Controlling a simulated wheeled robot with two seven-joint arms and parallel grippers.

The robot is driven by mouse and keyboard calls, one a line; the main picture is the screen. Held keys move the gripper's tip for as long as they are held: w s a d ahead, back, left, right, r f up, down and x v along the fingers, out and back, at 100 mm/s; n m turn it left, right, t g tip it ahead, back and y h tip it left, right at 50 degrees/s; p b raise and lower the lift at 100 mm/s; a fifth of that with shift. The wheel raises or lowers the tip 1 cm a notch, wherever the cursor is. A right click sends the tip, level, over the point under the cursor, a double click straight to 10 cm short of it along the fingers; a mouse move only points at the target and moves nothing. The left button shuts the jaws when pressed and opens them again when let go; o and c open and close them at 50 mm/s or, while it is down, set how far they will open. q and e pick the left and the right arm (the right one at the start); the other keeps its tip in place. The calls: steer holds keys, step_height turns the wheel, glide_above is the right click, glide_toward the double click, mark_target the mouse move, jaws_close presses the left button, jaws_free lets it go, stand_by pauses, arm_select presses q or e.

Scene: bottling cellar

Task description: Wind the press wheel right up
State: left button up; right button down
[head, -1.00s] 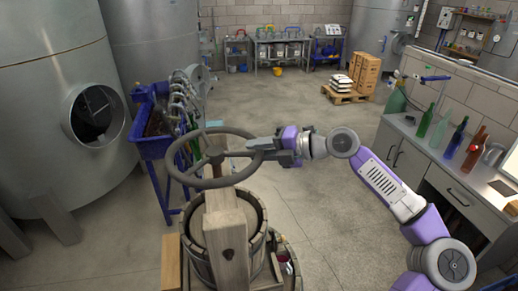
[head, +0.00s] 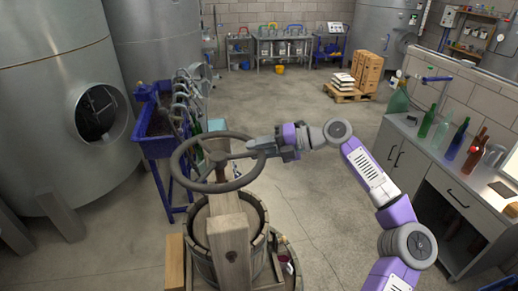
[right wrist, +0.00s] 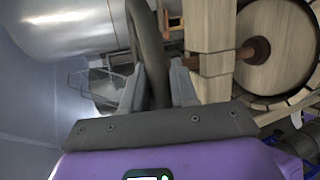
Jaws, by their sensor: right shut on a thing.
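The press wheel (head: 190,182) is a dark round handwheel with spokes, standing above the wooden press beam (head: 226,240) in the head view. Its rim (right wrist: 148,50) runs between my fingers in the right wrist view. My right gripper (head: 262,146) is shut on the right side of the rim. In the right wrist view my right gripper (right wrist: 158,88) has one finger on each side of the rim. Below the wheel is the slatted wooden basket (head: 256,215), and a round wooden plate (right wrist: 275,45) on a screw shows in the right wrist view. My left gripper is not in view.
A blue trough on legs (head: 157,147) with bottling spouts stands behind the press at the left. A steel tank (head: 45,90) fills the far left. A counter with bottles (head: 440,165) stands at the right. Open floor (head: 320,190) lies between press and counter.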

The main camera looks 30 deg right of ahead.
steer(key=c, duration=1.1)
jaws_free()
steer(key=shift+f, duration=0.25)
steer(key=shift+c, duration=0.2)
steer(key=shift+o, duration=0.9)
steer(key=shift+w+d, duration=0.1)
steer(key=shift+r, duration=0.1)
steer(key=b+v, duration=0.1)
steer(key=v, duration=0.6)
steer(key=shift+d, duration=0.25)
